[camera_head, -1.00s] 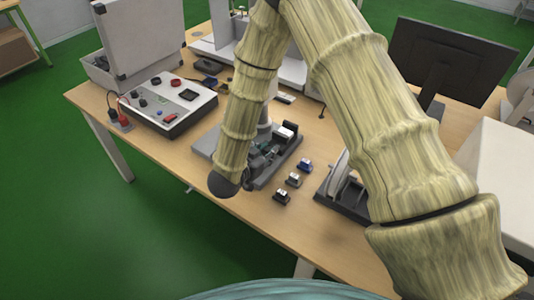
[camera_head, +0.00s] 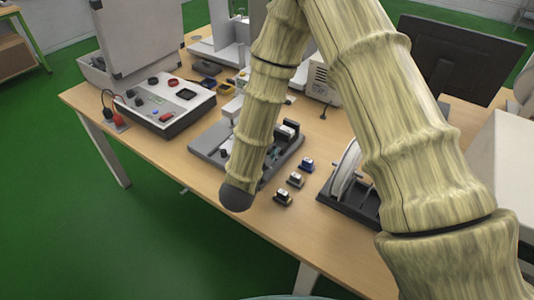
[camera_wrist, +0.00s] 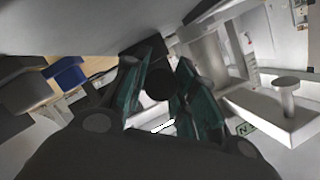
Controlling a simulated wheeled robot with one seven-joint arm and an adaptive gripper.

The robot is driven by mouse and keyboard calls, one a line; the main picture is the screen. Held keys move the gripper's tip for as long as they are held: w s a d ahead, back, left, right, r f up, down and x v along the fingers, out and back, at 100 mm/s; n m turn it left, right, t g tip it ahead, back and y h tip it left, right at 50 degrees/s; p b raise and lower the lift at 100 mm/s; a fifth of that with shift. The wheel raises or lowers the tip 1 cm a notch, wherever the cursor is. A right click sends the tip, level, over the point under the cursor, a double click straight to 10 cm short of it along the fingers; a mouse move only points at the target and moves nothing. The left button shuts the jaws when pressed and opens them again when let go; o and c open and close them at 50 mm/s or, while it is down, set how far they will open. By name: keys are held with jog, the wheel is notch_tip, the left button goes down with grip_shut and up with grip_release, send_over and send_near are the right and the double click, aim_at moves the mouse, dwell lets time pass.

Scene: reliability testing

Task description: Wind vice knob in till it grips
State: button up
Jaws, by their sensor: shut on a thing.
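My gripper (camera_wrist: 158,92) fills the middle of the wrist view, its teal-padded fingers closed around a dark round knob (camera_wrist: 160,84). In the head view only bits of my gripper (camera_head: 273,153) show beside my arm, which hides most of it and the knob. The gripper is over the grey base plate (camera_head: 207,147) of the test fixture that holds the vice. The vice jaws, and whether they touch a part, cannot be made out.
Three small connector-like blocks (camera_head: 295,180) lie on the table (camera_head: 240,212) in front of the fixture. A control box with knobs (camera_head: 165,105) stands to the left, a dark-based device (camera_head: 345,200) to the right. In the wrist view a pale post (camera_wrist: 287,92) stands close at right.

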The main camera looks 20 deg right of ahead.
dwell(0.3)
jog(key=o, duration=0.8)
jog(key=shift+c, duration=0.2)
jog(key=v, duration=1.2)
